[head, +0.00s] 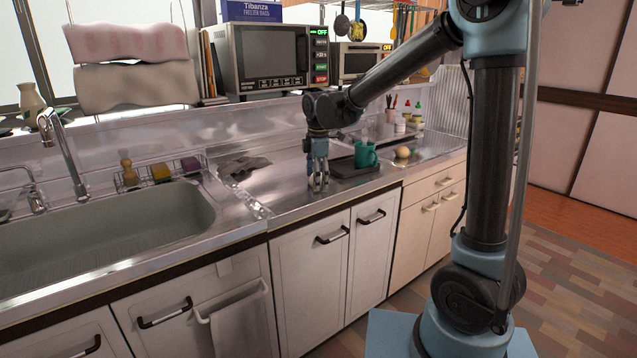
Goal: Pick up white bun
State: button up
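A small round pale-tan thing (403,152), which looks like the bun, sits on the steel counter to the right of the teal mug. It is small in view and lit warmly, so its exact colour is hard to tell. My gripper (318,187) points down, low over the counter, to the left of the mug and well apart from the bun. Its fingers look close together, but I cannot tell whether they are open or shut. I see nothing held between them.
The teal mug (365,155) stands by a dark tray (343,171), between my gripper and the bun. Bottles and utensils (399,124) stand behind. A microwave (268,57) sits above the counter's back.

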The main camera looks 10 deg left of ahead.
jog(key=c, duration=1.2)
